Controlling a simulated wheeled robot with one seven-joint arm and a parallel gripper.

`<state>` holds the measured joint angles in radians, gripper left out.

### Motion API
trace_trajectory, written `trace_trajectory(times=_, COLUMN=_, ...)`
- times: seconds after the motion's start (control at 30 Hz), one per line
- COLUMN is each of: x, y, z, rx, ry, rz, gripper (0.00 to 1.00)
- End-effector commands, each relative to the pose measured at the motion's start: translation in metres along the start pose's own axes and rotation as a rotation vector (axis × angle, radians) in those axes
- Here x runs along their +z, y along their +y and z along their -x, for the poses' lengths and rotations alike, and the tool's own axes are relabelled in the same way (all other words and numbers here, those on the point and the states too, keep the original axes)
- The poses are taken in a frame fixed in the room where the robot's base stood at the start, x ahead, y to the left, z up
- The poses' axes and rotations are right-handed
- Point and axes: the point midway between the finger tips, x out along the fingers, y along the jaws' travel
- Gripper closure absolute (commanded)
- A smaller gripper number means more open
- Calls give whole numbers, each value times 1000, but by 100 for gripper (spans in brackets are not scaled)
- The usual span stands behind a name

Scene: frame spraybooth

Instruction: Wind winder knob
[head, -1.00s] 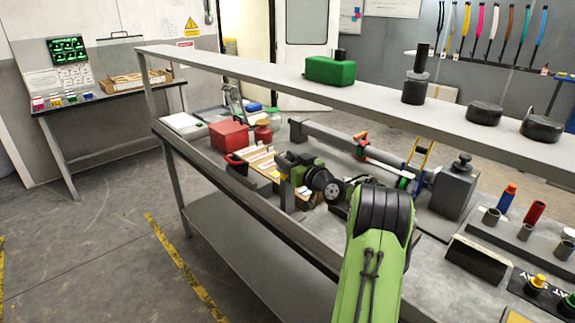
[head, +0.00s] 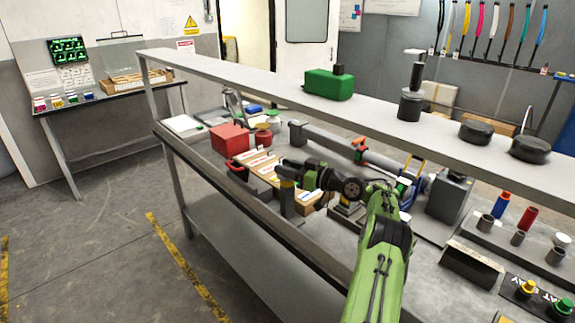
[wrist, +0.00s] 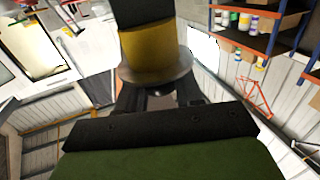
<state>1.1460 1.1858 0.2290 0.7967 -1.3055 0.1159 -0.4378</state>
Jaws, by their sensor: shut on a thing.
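The winder knob shows in the wrist view as an upright dark and yellow cylinder (wrist: 150,45) above a pale round flange. My gripper (wrist: 158,92) is at its base, with dark fingers on either side. In the head view my gripper (head: 286,168) reaches left across the bench to a dark post with a yellow band (head: 287,184), near the bench's front edge. My gripper is shut on the knob. My gripper and wrist hide part of it in the head view, and the finger contact is partly hidden in the wrist view.
A red box (head: 229,140) and cards in a tray (head: 262,168) lie left of my gripper. A long grey bar (head: 335,141) runs behind it. The raised shelf (head: 260,84) spans above the bench. Sockets and coloured buttons (head: 527,287) are at the right.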

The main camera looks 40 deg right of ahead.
Motion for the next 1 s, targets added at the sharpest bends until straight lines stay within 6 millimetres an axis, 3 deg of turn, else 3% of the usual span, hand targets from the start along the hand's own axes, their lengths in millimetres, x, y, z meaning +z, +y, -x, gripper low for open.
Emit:
trace_trajectory(times=0.27, x=-1, y=0, z=0, rx=1, ry=4, rz=1, gripper=95)
trace_trajectory(times=0.3, x=-1, y=0, z=0, rx=1, ry=4, rz=1, gripper=63)
trace_trajectory(times=0.43, x=-1, y=0, z=0, rx=1, ry=4, rz=1, gripper=43)
trace_trajectory(times=0.77, x=0, y=0, z=4, rx=1, ry=2, rz=1, gripper=43)
trace_trajectory(times=0.87, x=0, y=1, z=22, rx=5, ry=1, rz=0, gripper=43)
trace_trajectory(times=1.0, x=0, y=2, z=61, rx=7, ry=2, rz=0, gripper=43)
